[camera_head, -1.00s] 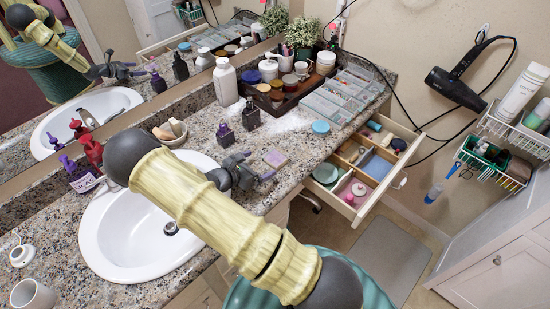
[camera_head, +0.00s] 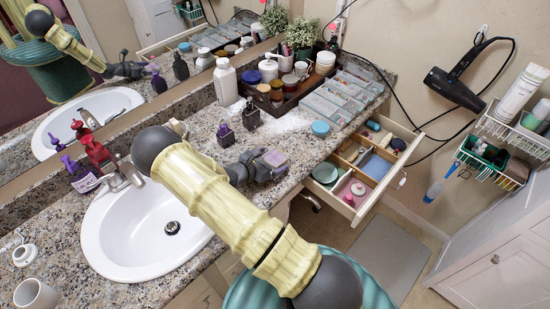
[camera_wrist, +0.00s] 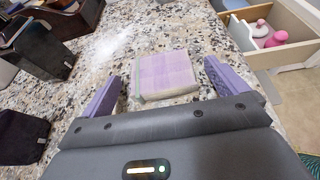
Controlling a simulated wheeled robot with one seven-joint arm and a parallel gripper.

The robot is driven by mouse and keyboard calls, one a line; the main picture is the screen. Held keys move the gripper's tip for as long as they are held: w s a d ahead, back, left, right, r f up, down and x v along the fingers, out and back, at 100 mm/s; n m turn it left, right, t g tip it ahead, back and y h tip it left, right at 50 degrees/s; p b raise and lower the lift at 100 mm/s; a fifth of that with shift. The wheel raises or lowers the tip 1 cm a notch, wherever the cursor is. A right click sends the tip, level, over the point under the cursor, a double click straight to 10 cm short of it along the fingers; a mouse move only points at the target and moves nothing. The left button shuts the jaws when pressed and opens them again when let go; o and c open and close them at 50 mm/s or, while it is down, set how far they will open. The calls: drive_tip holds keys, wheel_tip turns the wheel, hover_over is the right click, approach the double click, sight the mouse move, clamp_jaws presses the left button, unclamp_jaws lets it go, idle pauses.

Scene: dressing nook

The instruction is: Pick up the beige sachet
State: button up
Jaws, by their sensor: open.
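The sachet is a small flat square pad (camera_wrist: 167,72) lying on the granite counter. Its top looks lilac and its edges beige. In the wrist view it lies between and slightly beyond the two purple fingers of my gripper (camera_wrist: 166,86), with gaps on both sides. My gripper is open and empty. In the head view my gripper (camera_head: 262,164) is low over the counter at the sachet (camera_head: 276,158), which it partly covers.
Two dark bottles (camera_head: 226,135) stand left of the sachet, with white powder (camera_head: 290,118) behind. An open drawer (camera_head: 352,212) juts out at the right. The sink (camera_head: 140,235) is left of my arm. A dark tray (camera_head: 264,104) stands farther back.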

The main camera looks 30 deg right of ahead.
idle(0.4)
drive_tip(key=c, duration=1)
drive_tip(key=shift+r, duration=0.15)
drive_tip(key=shift+c, duration=0.2)
wheel_tip(320, 180, up, 10)
idle(0.3)
drive_tip(key=n+t+y+p, duration=0.2)
drive_tip(key=n+t+p, duration=0.2)
drive_tip(key=p, duration=0.2)
approach(270, 161)
drive_tip(key=a+r, duration=0.4)
drive_tip(key=a, duration=0.1)
drive_tip(key=shift+s+a, duration=0.3)
drive_tip(key=shift+s, duration=0.25)
